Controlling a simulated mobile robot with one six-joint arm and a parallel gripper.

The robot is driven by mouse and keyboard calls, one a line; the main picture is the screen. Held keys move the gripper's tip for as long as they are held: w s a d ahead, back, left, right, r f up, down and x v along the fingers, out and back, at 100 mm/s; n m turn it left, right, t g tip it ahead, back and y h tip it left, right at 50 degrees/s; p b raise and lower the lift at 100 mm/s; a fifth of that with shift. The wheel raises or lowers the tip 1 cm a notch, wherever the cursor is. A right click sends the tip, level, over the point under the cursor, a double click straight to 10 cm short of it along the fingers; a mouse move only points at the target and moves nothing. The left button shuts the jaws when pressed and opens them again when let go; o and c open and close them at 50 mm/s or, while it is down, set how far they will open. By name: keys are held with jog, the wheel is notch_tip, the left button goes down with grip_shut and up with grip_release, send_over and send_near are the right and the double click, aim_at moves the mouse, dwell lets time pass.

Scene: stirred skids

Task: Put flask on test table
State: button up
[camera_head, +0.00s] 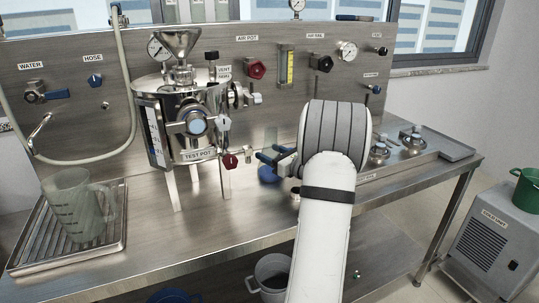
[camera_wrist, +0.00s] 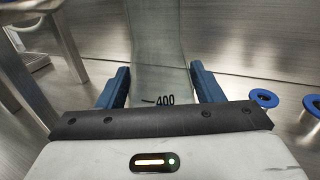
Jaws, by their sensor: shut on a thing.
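My gripper (camera_head: 276,158) is shut on a clear flask (camera_wrist: 158,45), which stands between the two blue fingers in the wrist view and bears a "400" mark. In the head view the flask (camera_head: 270,136) shows only faintly, and the arm hides part of it. The gripper is over the steel test table (camera_head: 245,215), to the right of the test pot. I cannot tell whether the flask touches the table.
The steel test pot (camera_head: 190,120) stands on legs left of my gripper. A clear graduated jug (camera_head: 72,208) stands on a drain tray (camera_head: 118,232) at the left. Metal fittings (camera_head: 412,138) sit at the right end. The front middle of the table is bare.

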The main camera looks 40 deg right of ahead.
jog(key=o, duration=1.3)
jog(key=shift+o, duration=0.2)
